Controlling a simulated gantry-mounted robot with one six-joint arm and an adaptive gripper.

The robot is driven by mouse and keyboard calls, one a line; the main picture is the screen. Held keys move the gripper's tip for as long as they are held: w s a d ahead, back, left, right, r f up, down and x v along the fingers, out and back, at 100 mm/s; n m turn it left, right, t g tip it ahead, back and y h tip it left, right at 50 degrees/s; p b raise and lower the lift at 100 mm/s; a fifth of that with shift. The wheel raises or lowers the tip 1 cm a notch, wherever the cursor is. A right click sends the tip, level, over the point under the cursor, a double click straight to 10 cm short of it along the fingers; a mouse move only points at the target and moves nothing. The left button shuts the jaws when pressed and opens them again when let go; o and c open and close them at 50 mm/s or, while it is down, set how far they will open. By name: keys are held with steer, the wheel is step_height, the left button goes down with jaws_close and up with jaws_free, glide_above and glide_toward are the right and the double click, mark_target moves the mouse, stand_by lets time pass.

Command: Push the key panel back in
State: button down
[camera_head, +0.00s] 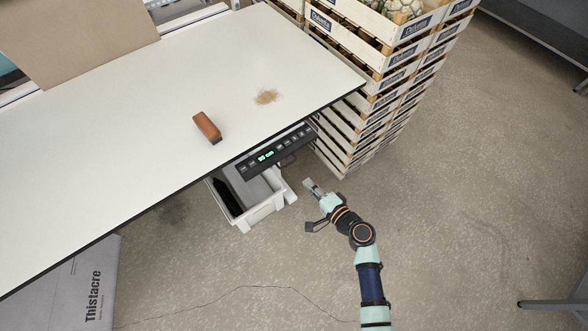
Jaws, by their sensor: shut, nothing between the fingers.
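The key panel (277,152) is a dark bar with a lit green display and several buttons. It sticks out from under the front edge of the white table (110,150), near the table's right corner. My gripper (309,185) is shut and empty. It is in front of the panel, below and to the right of its middle in the picture, and appears apart from it. The panel's mounting under the tabletop is hidden.
A white bin (262,212) stands below the panel. Stacked wooden crates (345,125) rise close to the panel's right end. A brown block (207,128) and a small brown pile (266,97) lie on the table. Open floor (450,190) lies to the right.

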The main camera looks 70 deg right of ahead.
steer(key=x, duration=0.8)
steer(key=shift+w+d+b, duration=0.2)
steer(key=shift+w+b, duration=0.15)
steer(key=shift+b, duration=0.05)
steer(key=shift+f, duration=0.15)
